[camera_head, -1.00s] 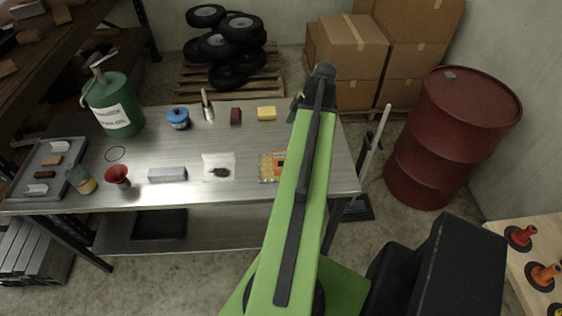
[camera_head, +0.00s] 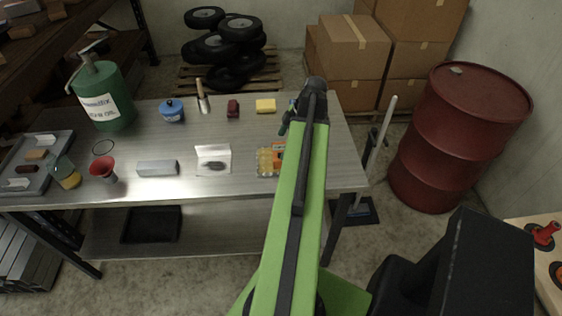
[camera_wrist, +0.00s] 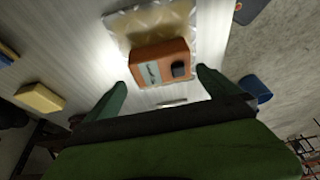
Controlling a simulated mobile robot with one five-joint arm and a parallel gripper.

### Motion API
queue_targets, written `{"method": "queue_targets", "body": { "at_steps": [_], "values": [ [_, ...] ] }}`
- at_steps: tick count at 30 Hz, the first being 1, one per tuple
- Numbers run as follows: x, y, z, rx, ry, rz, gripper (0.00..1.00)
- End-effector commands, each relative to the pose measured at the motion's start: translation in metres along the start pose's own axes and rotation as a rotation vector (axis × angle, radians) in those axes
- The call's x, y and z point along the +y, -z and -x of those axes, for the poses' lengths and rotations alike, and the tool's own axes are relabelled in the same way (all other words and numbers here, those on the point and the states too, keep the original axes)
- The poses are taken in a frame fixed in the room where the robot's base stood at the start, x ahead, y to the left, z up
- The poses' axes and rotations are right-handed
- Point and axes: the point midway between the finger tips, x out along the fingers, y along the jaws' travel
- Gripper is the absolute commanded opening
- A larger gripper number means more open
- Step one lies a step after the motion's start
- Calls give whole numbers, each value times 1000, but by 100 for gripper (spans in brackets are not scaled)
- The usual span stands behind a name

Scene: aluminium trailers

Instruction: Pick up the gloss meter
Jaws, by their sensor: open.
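The gloss meter appears to be the orange block with a grey panel and dark button (camera_wrist: 162,64) in the wrist view. It sits at the edge of a clear, yellowish bubbled packet (camera_wrist: 158,20). In the head view the orange block (camera_head: 278,150) lies near the right end of the metal bench, partly hidden by my arm, with the packet (camera_head: 264,162) beside it. My gripper (camera_wrist: 163,80) is open and empty in the wrist view, its two green fingers apart on either side of the block's near side. In the head view it is mostly hidden behind my arm.
The metal bench (camera_head: 240,180) also holds a yellow block (camera_head: 265,105), dark red block (camera_head: 233,108), brush (camera_head: 202,96), white sheet (camera_head: 213,152), grey bar (camera_head: 157,168), red funnel (camera_head: 103,168) and green oil can (camera_head: 102,95). A red drum (camera_head: 455,135) stands right of the bench.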

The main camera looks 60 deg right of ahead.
Motion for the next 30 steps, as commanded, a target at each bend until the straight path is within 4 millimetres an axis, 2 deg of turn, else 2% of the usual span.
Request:
{"method": "queue_targets", "body": {
  "at_steps": [5,13,20,23,30],
  "values": [
    [-1,-1,-8,0,0,0,100],
    [-3,-6,-52,0,0,1,100],
    [-3,-3,-50,0,0,0,100],
    [-3,-3,-50,0,0,1,90],
    [-3,-3,-50,0,0,1,58]
  ]
}}
